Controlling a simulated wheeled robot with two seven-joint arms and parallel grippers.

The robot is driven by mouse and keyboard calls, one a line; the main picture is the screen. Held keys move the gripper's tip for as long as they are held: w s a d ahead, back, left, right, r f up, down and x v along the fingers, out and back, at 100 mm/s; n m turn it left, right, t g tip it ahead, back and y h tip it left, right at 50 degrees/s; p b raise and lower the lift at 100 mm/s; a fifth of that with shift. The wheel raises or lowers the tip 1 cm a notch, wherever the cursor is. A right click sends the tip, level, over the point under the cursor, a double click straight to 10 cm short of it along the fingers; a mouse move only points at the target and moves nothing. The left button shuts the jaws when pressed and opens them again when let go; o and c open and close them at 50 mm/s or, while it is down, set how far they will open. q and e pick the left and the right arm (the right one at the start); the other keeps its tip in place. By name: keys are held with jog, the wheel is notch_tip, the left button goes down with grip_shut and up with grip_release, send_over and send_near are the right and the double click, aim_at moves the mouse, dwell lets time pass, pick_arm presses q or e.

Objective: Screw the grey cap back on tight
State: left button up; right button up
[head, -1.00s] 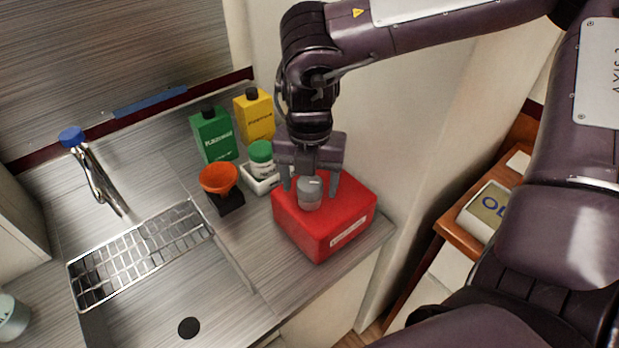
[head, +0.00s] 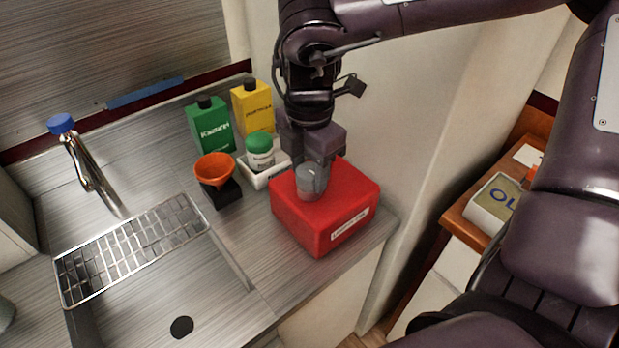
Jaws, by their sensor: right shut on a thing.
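The grey cap (head: 306,181) sits on top of the red container (head: 326,216), near its left side. My right gripper (head: 312,184) comes down from above and is shut on the grey cap, with one finger in front of it on the right. The far finger is mostly hidden behind the cap. Whether the cap is seated or how tight it is cannot be seen. My left gripper is not in view.
Left of the red container are a white bottle with a green cap (head: 260,150) in a white tray, an orange funnel (head: 215,169) on a black stand, and green (head: 211,128) and yellow (head: 252,108) bottles. A sink with a rack (head: 132,249) lies left.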

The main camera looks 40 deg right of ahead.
jog(key=m+b, duration=0.2)
jog(key=m, duration=0.1)
jog(key=m+b, duration=0.1)
jog(key=m, duration=0.1)
jog(key=shift+f, duration=0.25)
jog(key=m+b, duration=0.2)
jog(key=m, duration=0.2)
jog(key=shift+r, duration=0.1)
jog(key=shift+r+m+b, duration=0.15)
jog(key=shift+m+b, duration=0.15)
jog(key=shift+m, duration=0.1)
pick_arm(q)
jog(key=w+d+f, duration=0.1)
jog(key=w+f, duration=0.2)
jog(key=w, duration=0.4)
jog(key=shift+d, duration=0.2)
pick_arm(e)
jog(key=o, duration=0.8)
jog(key=shift+o, duration=0.2)
